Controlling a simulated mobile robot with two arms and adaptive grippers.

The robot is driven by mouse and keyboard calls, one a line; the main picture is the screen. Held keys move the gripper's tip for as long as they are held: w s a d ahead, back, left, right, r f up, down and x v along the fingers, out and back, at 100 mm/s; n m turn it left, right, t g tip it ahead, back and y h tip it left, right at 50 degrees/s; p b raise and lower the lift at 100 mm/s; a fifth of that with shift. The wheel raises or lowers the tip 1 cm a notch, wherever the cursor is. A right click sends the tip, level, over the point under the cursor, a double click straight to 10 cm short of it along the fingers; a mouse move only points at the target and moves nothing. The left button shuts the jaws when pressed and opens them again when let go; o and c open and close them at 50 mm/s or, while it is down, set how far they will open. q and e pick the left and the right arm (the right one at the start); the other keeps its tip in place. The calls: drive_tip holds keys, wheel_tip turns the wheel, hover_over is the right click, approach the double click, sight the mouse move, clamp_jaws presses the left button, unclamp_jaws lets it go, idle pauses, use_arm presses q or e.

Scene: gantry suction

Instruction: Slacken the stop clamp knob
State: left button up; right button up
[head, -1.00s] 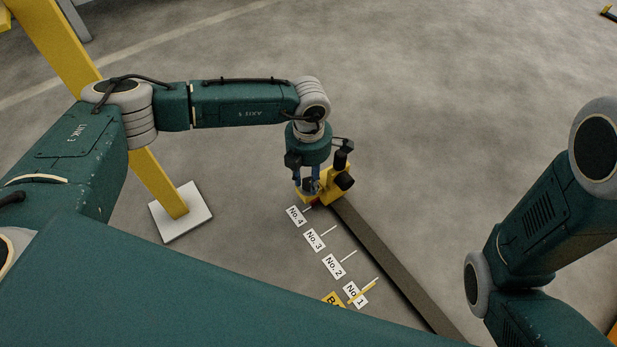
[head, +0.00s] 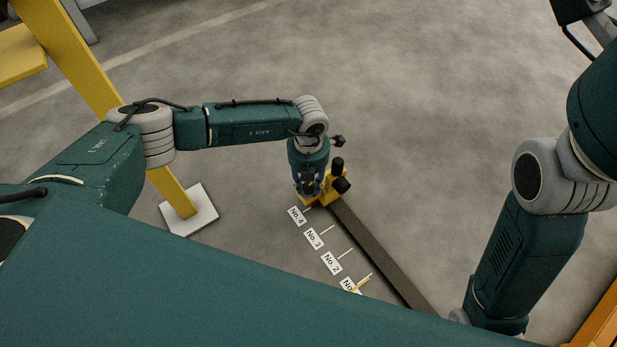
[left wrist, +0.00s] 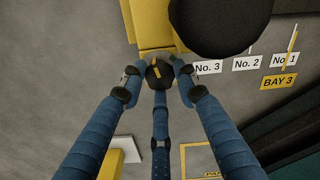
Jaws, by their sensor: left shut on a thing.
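The stop clamp knob (left wrist: 158,76) is small, dark and round with a yellow mark, seen in the left wrist view. My left gripper (left wrist: 160,72) has its blue fingers closed around it. The yellow stop clamp (left wrist: 150,28) lies just beyond the knob. In the head view the clamp (head: 328,188) sits at the far end of a dark rail, and my left gripper (head: 308,188) points down at its left side, hiding the knob there. My right arm stands at the right of the head view; its gripper is not visible.
The dark rail (head: 375,250) runs toward the lower right. Floor labels lie beside it, including No. 4 (head: 297,215) and No. 2 (head: 332,263). A black cylinder (head: 342,185) sticks out from the clamp. A yellow post on a white base plate (head: 190,212) stands at left. Open floor lies beyond.

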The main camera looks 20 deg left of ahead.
sight(308, 186)
use_arm(q)
drive_tip(key=shift+s+n, duration=0.1)
drive_tip(key=shift+n, duration=0.2)
drive_tip(key=o, duration=1.2)
drive_tip(key=shift+c, duration=0.2)
wheel_tip(308, 186, up, 12)
